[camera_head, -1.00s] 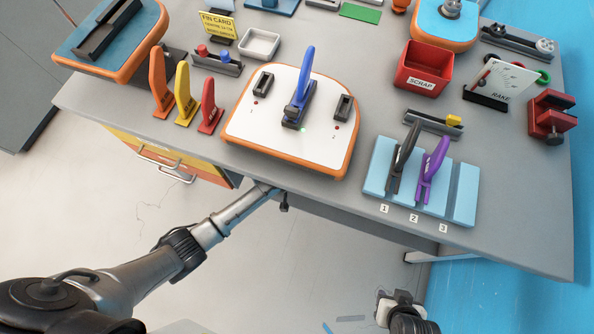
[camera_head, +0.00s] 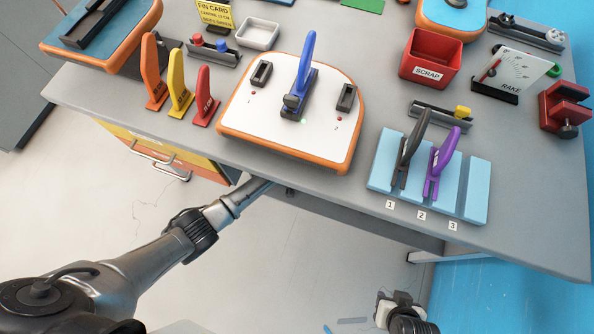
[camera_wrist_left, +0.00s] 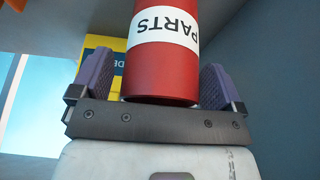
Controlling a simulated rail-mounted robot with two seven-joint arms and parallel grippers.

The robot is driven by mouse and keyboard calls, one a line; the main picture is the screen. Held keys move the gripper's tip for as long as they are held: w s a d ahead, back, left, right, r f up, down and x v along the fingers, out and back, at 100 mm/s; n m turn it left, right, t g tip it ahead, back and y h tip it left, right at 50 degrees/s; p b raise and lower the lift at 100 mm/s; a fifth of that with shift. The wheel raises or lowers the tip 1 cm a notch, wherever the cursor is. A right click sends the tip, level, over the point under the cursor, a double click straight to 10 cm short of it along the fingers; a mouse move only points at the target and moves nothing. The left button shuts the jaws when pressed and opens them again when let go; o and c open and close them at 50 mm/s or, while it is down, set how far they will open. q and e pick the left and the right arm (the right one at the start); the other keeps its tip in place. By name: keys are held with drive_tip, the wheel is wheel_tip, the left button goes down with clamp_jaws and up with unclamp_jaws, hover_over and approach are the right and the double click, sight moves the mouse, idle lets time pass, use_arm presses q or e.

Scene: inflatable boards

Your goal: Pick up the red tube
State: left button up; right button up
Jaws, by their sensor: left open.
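The red tube (camera_wrist_left: 162,77) has a white band marked PARTS, upside down in the left wrist view. It stands out between the two fingers of my left gripper (camera_wrist_left: 157,78), its round near end close to the gripper's palm. The dark fingers are open, one on each side of the tube, with a narrow gap visible at the left; at the right I cannot tell if they touch. In the head view my left arm (camera_head: 130,270) reaches below the workbench's front edge, and the bench hides its gripper and the tube.
The grey workbench (camera_head: 330,203) overhangs my left arm. On it are a board with a blue fin (camera_head: 305,70), orange, yellow and red fins (camera_head: 205,97), a SCRAP bin (camera_head: 431,60) and a light-blue rack (camera_head: 470,190).

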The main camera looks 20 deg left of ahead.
use_arm(q)
drive_tip(key=c, duration=1.2)
drive_tip(key=shift+r, duration=0.1)
